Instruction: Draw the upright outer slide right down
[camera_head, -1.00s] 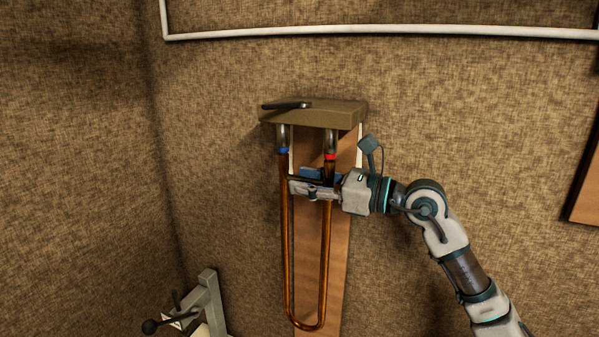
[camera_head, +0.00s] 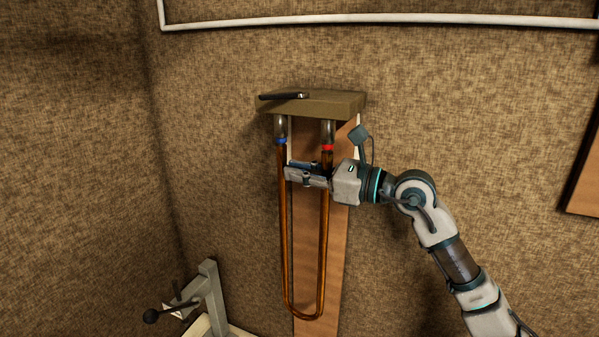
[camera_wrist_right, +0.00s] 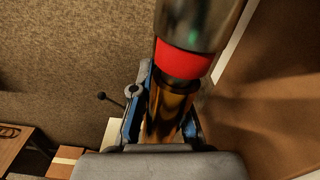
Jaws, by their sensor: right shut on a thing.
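The outer slide (camera_head: 283,235) is a long copper-coloured U tube hanging upright, its bend at the bottom. Its two legs meet silver tubes under a shelf-like block (camera_head: 325,106), one with a blue band (camera_head: 282,141), the other with a red band (camera_head: 327,148). My right gripper (camera_head: 306,176) reaches in from the right and is shut on the slide's right leg, a little below the red band. In the right wrist view the copper leg (camera_wrist_right: 165,112) runs between the fingers, below the red band (camera_wrist_right: 184,60). My left gripper is not in view.
A dark tool (camera_head: 284,96) lies on top of the block. A wooden board (camera_head: 306,260) stands behind the slide. A grey clamp-like stand with a dark knobbed lever (camera_head: 210,295) is at the lower left. Open room lies below the bend.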

